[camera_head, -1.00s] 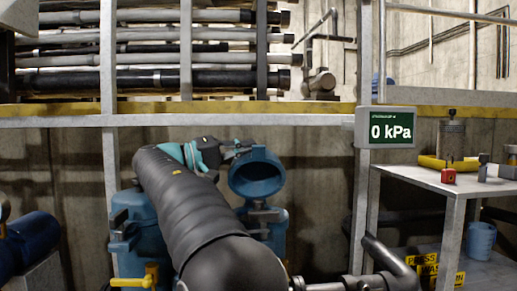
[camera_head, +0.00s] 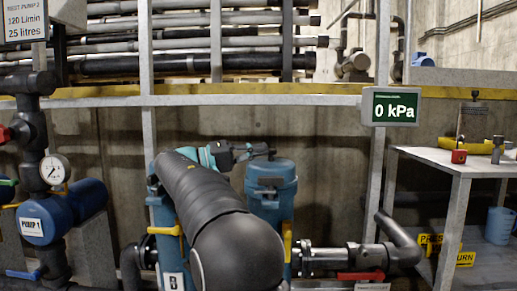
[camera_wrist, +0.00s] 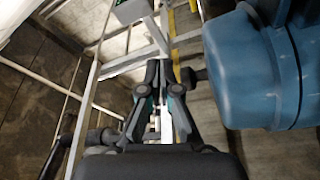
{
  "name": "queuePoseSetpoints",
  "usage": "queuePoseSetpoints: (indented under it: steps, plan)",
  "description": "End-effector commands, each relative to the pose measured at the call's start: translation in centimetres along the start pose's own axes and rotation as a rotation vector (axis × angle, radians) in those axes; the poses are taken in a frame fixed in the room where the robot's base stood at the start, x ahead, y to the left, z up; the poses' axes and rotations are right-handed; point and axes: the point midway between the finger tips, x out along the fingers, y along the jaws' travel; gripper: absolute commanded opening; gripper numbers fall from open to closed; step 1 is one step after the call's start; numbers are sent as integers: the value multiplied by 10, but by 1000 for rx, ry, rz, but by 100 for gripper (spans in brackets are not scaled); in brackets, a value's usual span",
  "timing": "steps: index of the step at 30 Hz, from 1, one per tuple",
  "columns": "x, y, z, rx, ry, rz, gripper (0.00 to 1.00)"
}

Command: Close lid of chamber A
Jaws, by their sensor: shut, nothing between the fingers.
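Two blue chambers stand below the rail in the head view. The right chamber (camera_head: 272,200) has its lid (camera_head: 271,171) down over its top, and it looks shut. Its letter is hidden behind my arm. The left chamber (camera_head: 162,225) bears a "B" label and is mostly covered by my arm. My gripper (camera_head: 262,149) is at the upper back edge of the right chamber's lid; I cannot tell whether it touches. In the wrist view my gripper (camera_wrist: 164,75) has its fingers together and empty, with a large blue rounded body (camera_wrist: 265,70) just to the right.
A gauge and the "PUMP 1" unit (camera_head: 45,215) stand at left. A "0 kPa" display (camera_head: 394,107) hangs on the frame post. A pipe with a red-handled valve (camera_head: 360,276) runs at lower right. A table (camera_head: 430,160) holds small items. Pipes lie on the rack above.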

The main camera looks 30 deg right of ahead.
Motion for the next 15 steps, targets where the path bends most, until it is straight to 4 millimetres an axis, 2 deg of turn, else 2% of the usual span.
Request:
queuePoseSetpoints:
  steps: [15]
  plan:
    - [0,5,-2,2,1,-1,0]
